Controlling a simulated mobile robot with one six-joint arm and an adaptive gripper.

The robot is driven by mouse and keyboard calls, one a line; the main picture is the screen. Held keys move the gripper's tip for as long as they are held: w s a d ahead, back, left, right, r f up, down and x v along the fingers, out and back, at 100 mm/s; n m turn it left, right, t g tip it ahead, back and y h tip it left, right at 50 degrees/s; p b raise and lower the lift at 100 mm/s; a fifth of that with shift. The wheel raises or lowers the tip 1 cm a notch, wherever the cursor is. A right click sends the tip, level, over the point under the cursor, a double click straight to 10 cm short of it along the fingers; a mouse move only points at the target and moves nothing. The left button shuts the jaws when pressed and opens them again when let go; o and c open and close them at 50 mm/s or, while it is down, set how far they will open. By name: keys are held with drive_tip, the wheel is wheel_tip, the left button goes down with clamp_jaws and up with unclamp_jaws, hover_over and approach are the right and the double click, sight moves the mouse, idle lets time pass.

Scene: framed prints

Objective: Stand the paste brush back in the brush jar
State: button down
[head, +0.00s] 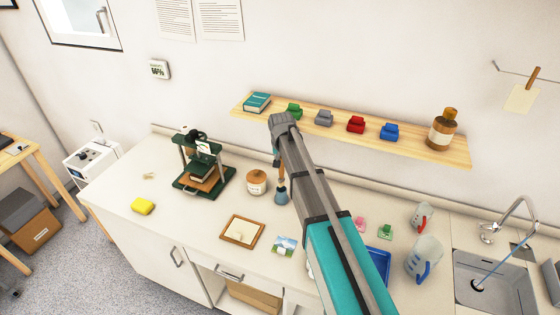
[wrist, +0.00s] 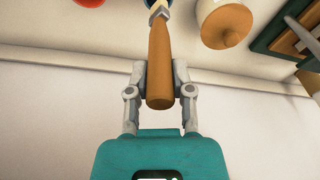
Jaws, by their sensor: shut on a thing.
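My gripper (head: 278,160) points down above the counter, in front of the shelf. In the wrist view my gripper (wrist: 160,72) is shut on the paste brush (wrist: 159,50), its two fingers on either side of the brown wooden handle. A pale ferrule shows beyond the handle, with something dark blue at the top edge. In the head view the brush (head: 281,178) hangs roughly upright below the fingers. A blue-grey form (head: 282,197) is at its lower end; I cannot tell whether it is bristles or the brush jar. My arm hides the counter to its right.
A lidded jar (head: 256,183) stands close left of the brush; a green book press (head: 203,164) is farther left. A framed tray (head: 242,232) and a picture card (head: 284,245) lie in front. The shelf (head: 350,142) runs behind. The sink (head: 495,280) is at right.

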sight(281, 178)
drive_tip(key=shift+s+f+b, duration=0.1)
drive_tip(key=shift+f+b, duration=2.4)
drive_tip(key=shift+f, duration=0.15)
drive_tip(key=shift+f+b, duration=0.45)
drive_tip(key=shift+f, duration=0.05)
drive_tip(key=shift+c, duration=2.2)
unclamp_jaws()
